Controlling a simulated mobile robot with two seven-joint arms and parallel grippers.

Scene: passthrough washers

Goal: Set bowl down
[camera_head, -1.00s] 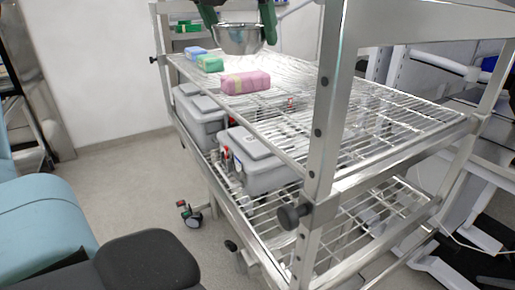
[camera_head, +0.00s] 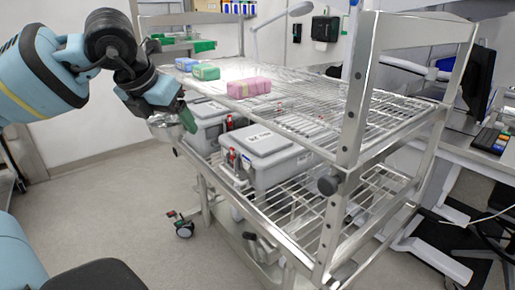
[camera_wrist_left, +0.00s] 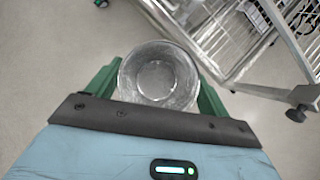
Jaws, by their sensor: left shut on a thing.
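The shiny metal bowl (camera_head: 166,128) is held by my left gripper (camera_head: 180,113) beside the left side of the wire rack cart, partly hidden by the gripper. In the left wrist view the round bowl (camera_wrist_left: 158,76) sits between the two green fingers of my left gripper (camera_wrist_left: 158,85), with floor behind it and the cart to the right. The gripper is shut on the bowl, which is in the air. The cart's top wire shelf (camera_head: 300,100) is to the right of the bowl. My right gripper is not in view.
A pink pack (camera_head: 249,87), a green pack (camera_head: 206,72) and a blue pack (camera_head: 187,64) lie along the top shelf's left side. Grey lidded boxes (camera_head: 268,150) stand on the shelf below. The right part of the top shelf is clear. A cart post (camera_head: 357,90) rises at the front.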

